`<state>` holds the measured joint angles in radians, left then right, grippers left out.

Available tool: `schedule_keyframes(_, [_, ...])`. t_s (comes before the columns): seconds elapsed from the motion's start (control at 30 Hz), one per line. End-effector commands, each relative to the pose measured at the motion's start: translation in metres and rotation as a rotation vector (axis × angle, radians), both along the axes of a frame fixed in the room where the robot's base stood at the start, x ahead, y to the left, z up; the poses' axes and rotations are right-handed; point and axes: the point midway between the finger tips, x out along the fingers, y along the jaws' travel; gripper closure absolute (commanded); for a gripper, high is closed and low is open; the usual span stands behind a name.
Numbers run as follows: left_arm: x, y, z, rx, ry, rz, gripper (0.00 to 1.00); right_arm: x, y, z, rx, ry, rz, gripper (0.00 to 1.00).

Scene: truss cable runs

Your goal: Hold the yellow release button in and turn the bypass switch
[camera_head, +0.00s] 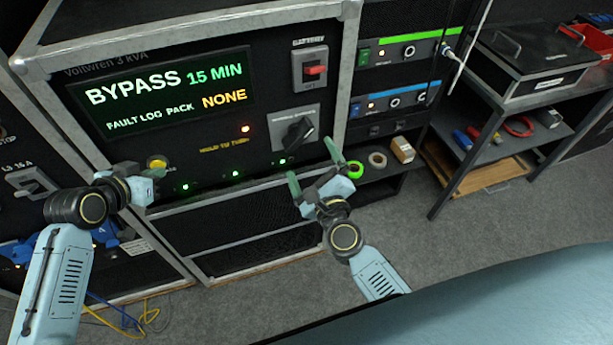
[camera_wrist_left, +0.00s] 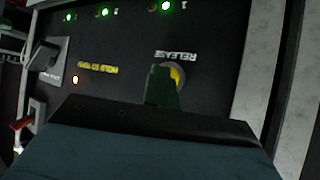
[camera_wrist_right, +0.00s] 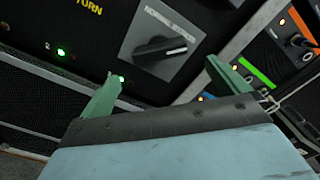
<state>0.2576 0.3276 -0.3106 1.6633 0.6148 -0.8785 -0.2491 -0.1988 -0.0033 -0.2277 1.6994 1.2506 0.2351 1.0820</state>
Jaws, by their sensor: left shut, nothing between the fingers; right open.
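The yellow release button (camera_head: 157,163) is at the lower left of the black panel. It also shows in the left wrist view (camera_wrist_left: 178,74), partly hidden by the fingers. My left gripper (camera_head: 158,172) is shut and empty, its fingertips (camera_wrist_left: 164,70) at the button; I cannot tell whether the button is pressed in. The black bypass switch (camera_head: 298,132) sits on a grey plate at the panel's lower right. In the right wrist view its knob (camera_wrist_right: 160,49) lies slanted under a "NORMAL BYPASS" label. My right gripper (camera_head: 312,164) is open and empty, below and apart from the knob, its fingers to either side.
The display (camera_head: 165,92) reads "BYPASS 15 MIN" and "FAULT LOG PACK NONE". An orange lamp (camera_head: 245,128) glows by the yellow panel lettering. A battery switch (camera_head: 314,70) is above the bypass switch. Tape rolls (camera_head: 377,160) lie on a shelf at right.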

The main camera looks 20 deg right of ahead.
Motion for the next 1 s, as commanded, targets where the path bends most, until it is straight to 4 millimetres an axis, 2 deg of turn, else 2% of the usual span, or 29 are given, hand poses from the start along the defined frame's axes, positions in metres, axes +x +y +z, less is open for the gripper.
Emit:
schedule_keyframes(0.1, [0.001,0.000,0.001,-0.001,-0.002,0.001,1.00,-0.023,0.001,0.000,0.001,0.001,0.002,0.00])
schedule_keyframes(0.3, [0.001,0.000,0.001,-0.001,-0.002,0.001,1.00,-0.042,0.000,0.000,0.000,0.000,0.001,0.00])
schedule_keyframes(0.77, [-0.001,0.000,0.001,-0.001,-0.002,0.001,1.00,-0.044,0.000,0.002,0.002,-0.001,0.001,0.00])
schedule_keyframes(1.0, [-0.012,0.001,0.002,0.001,0.001,0.001,1.00,-0.044,0.000,0.014,0.002,-0.001,0.001,0.00])
